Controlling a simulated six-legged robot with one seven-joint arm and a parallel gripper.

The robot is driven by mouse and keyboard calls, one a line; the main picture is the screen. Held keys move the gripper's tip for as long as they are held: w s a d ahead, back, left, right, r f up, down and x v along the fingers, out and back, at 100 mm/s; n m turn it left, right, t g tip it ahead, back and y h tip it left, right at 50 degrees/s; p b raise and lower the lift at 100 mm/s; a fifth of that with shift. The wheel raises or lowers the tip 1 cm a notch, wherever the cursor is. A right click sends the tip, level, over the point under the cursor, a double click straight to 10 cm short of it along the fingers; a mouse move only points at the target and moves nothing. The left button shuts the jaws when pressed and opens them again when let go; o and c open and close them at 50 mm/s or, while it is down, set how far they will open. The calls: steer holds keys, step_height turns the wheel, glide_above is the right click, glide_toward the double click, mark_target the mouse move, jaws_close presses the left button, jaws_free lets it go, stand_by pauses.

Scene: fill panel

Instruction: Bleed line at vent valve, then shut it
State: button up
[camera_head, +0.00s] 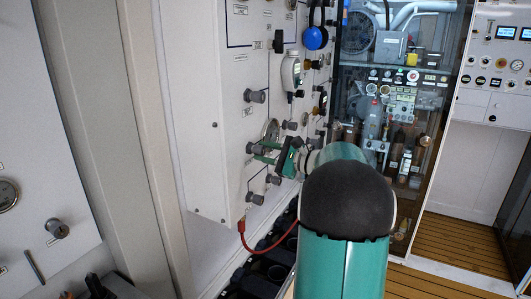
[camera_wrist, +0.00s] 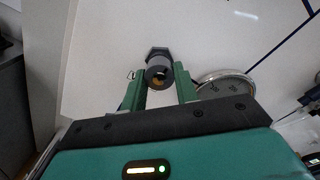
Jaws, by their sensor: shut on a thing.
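My gripper (camera_wrist: 160,76) has its two green fingers on either side of a dark round valve knob (camera_wrist: 158,56) on the white panel, shut on it. The knob's end, with a yellowish centre, faces the wrist camera. In the head view my gripper (camera_head: 262,154) is at the panel's lower part, and the fingers partly hide the knob. The label beside this knob is too small to read, so I cannot confirm from it that this is the vent valve.
Other dark knobs (camera_head: 255,96) stick out of the white panel (camera_head: 205,60) above and below my gripper. A red hose (camera_head: 262,249) hangs from its bottom edge. A glass-fronted cabinet (camera_head: 398,62) stands behind.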

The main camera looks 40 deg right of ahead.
steer(key=shift+m, duration=0.3)
steer(key=o, duration=1)
steer(key=shift+s, duration=0.1)
steer(key=v, duration=1.3)
steer(key=shift+s, duration=0.35)
steer(key=shift+s+d, duration=0.1)
steer(key=shift+d, duration=0.05)
